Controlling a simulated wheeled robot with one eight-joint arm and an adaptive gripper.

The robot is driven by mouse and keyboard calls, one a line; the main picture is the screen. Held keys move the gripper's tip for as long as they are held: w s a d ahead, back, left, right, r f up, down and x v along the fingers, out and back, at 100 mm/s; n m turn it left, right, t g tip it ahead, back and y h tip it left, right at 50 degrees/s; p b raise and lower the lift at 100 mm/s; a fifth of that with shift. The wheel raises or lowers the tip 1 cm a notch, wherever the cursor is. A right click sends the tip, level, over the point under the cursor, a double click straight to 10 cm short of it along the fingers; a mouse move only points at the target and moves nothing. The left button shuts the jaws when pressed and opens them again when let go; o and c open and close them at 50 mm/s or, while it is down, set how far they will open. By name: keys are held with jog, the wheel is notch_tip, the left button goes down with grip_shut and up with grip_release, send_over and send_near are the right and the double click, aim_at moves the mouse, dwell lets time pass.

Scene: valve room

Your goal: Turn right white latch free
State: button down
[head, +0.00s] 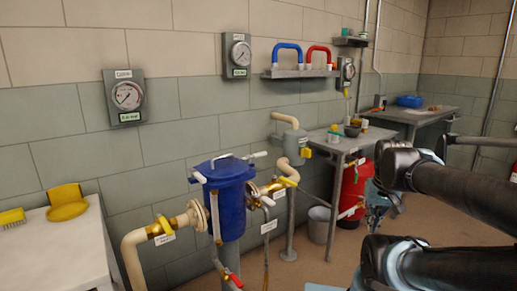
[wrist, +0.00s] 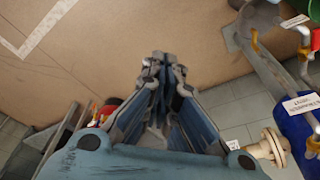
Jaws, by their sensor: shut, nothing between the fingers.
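A blue filter vessel (head: 226,197) stands between cream pipes, with a white latch at its upper right (head: 255,155) and another white latch at its left (head: 197,177). Which way each latch is set is too small to tell. Part of the blue vessel also shows at the right edge of the wrist view (wrist: 296,130). My gripper (wrist: 163,62) is shut and empty. In the head view my arm shows at the right, and my gripper cannot be made out there.
A white bench (head: 60,245) with yellow items is at left. A metal table (head: 345,142), a red tank (head: 353,190) and a grey bucket (head: 320,224) stand at right.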

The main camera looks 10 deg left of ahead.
jog(key=w+a+r+n+y, duration=0.1)
jog(key=w+a+r+n, duration=0.4)
jog(key=w+a+r, duration=1.35)
jog(key=w+a+r+n+y, duration=0.1)
jog(key=w+a, duration=0.4)
jog(key=a, duration=0.8)
jog(key=w+a+r+n, duration=0.2)
jog(key=w+a, duration=0.3)
jog(key=a, duration=0.7)
jog(key=shift+a+n+y, duration=0.35)
jog(key=shift+n+y, duration=0.05)
jog(key=shift+n, duration=0.1)
jog(key=shift+f, duration=0.1)
notch_tip(320, 180, down, 9)
jog(key=shift+s+d+f, duration=0.15)
jog(key=shift+d+f, duration=0.05)
jog(key=shift+d, duration=0.15)
